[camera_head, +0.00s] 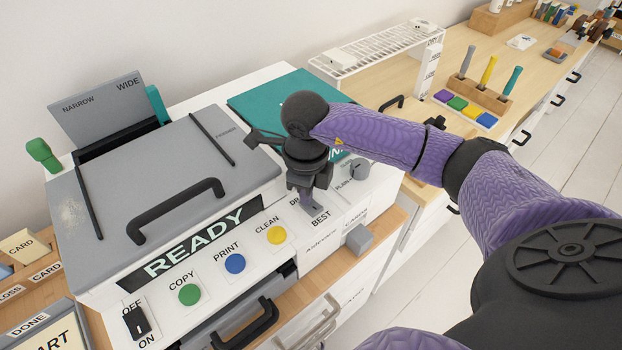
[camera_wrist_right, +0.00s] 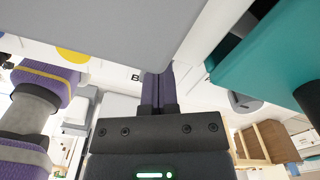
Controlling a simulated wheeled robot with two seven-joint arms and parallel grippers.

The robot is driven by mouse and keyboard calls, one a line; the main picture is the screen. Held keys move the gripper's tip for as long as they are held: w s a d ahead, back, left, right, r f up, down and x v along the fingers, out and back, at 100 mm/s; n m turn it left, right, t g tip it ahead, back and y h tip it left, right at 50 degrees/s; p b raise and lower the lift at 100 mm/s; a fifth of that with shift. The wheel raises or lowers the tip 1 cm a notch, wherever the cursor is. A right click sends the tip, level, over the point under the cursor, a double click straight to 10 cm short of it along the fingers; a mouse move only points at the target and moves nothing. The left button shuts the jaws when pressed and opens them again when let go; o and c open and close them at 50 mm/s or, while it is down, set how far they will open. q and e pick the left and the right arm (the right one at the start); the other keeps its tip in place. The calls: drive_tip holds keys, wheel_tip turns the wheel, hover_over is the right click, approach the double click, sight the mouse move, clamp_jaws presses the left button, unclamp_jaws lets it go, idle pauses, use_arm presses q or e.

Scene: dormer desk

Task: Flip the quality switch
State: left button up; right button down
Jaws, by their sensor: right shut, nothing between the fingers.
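The grey printer (camera_head: 165,170) has a front panel with a READY display and coloured buttons. My right gripper (camera_head: 311,204) points down at the panel's right part, between the letters "DR" and the word BEST (camera_head: 321,218). Its fingers are shut with nothing between them, and they also show together in the wrist view (camera_wrist_right: 158,90). The quality switch is hidden behind the gripper, and I cannot tell its position or whether the fingers touch it. My left gripper is not in view.
An ON/OFF switch (camera_head: 137,322) and green (camera_head: 189,294), blue (camera_head: 235,263) and yellow (camera_head: 277,235) buttons line the panel. A grey knob (camera_head: 359,169) is to the gripper's right. The black lid handle (camera_head: 175,211) stands up at the left. A teal cover (camera_head: 270,98) lies behind.

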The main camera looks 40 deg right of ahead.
drive_tip(key=shift+r+p, duration=2.85)
drive_tip(key=shift+r, duration=0.75)
drive_tip(key=shift+f, duration=0.1)
